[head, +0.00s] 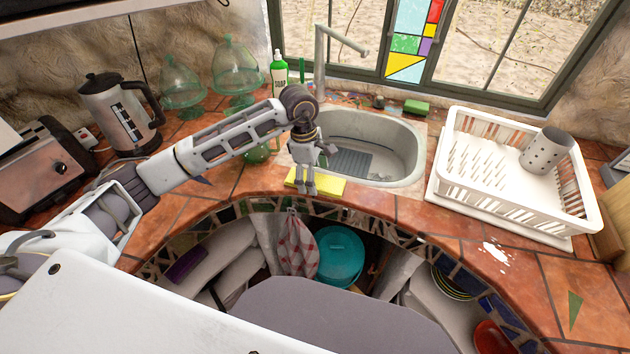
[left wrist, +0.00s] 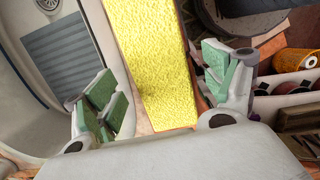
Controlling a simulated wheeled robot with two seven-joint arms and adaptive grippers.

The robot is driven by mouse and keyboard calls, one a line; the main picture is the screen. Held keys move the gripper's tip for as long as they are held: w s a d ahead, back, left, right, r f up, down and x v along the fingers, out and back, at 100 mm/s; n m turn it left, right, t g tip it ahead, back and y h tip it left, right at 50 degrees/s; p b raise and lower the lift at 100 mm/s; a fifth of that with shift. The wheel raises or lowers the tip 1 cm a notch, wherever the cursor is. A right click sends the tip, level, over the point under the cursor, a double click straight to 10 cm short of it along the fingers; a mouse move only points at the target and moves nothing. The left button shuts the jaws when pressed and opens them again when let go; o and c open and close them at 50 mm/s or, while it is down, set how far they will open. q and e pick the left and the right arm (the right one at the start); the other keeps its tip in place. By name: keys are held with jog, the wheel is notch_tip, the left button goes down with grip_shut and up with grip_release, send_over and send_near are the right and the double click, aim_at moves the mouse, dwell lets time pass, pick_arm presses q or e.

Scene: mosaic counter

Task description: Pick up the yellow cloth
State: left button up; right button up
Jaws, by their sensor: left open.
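The yellow cloth (head: 327,188) lies flat on the tiled counter, along the front edge of the sink. In the left wrist view the cloth (left wrist: 160,65) runs from the top edge down between the two fingers. My left gripper (head: 306,188) is over the cloth with its fingers pointing down and hides part of it. In the left wrist view my left gripper (left wrist: 160,95) is open, with one green-padded finger on each side of the cloth and nothing held. I cannot tell whether the fingertips touch the counter. My right gripper is not in view.
The sink (head: 405,150) with its tall faucet (head: 320,65) is just behind the cloth. A white dish rack (head: 510,175) stands on the right. A kettle (head: 120,115), a toaster (head: 45,165) and glass domes (head: 235,70) stand on the left. Open shelves with a teal bin (head: 340,257) lie below the counter.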

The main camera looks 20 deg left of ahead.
pick_arm(q)
jog(key=shift+f, duration=0.3)
jog(key=shift+c, duration=0.3)
jog(key=c, duration=1)
jog(key=shift+r, duration=0.1)
jog(key=shift+c, duration=0.2)
notch_tip(320, 180, up, 10)
jog(key=shift+b, duration=0.45)
jog(key=o, duration=0.4)
jog(key=c, duration=0.3)
